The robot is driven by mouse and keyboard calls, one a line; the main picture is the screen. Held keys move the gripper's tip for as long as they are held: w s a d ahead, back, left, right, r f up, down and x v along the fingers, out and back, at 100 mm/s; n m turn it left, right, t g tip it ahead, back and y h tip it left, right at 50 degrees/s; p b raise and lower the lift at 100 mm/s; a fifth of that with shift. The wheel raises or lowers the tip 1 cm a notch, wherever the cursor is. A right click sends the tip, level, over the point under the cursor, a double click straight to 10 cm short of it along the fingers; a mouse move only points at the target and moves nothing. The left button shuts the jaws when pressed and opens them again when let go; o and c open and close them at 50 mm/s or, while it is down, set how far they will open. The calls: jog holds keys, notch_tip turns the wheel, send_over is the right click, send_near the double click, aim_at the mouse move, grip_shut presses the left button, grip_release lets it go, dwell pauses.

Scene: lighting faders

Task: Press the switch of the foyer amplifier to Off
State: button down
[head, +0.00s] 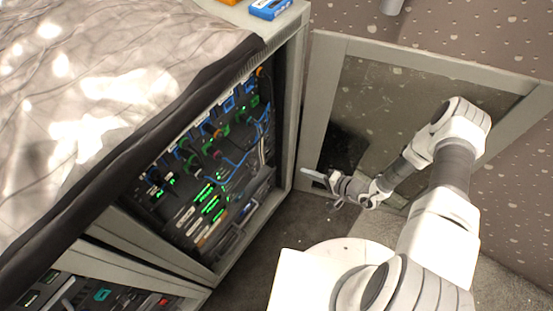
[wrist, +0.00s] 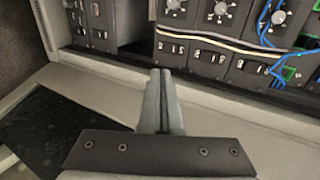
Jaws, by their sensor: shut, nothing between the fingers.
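My gripper (head: 308,172) is shut and empty, at the right edge of the open cabinet in the head view. In the wrist view its closed fingers (wrist: 160,75) point at the cabinet's pale lower frame, just below a row of dark modules (wrist: 195,52). These modules carry small rocker-like switches (wrist: 208,54). The fingertips look apart from the switches. No label is readable, so I cannot tell which module is the foyer amplifier or how its switch is set.
The cabinet (head: 297,90) holds knobs, blue cables (head: 236,160) and green lights. Its door (head: 325,95) stands open behind my arm. A cloth (head: 90,90) covers the top. Blue cables (wrist: 265,25) hang at the wrist view's upper right. Carpet floor lies in front.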

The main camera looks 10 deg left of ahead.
jog(key=b, duration=0.4)
send_near(269, 157)
jog(key=shift+f+x, duration=0.15)
jog(key=shift+x, duration=1.55)
jog(key=shift+f+x, duration=0.15)
jog(key=shift+x, duration=1.55)
jog(key=shift+d, duration=0.2)
jog(key=shift+a+f, duration=0.1)
jog(key=shift+a, duration=0.15)
jog(key=shift+w, duration=0.1)
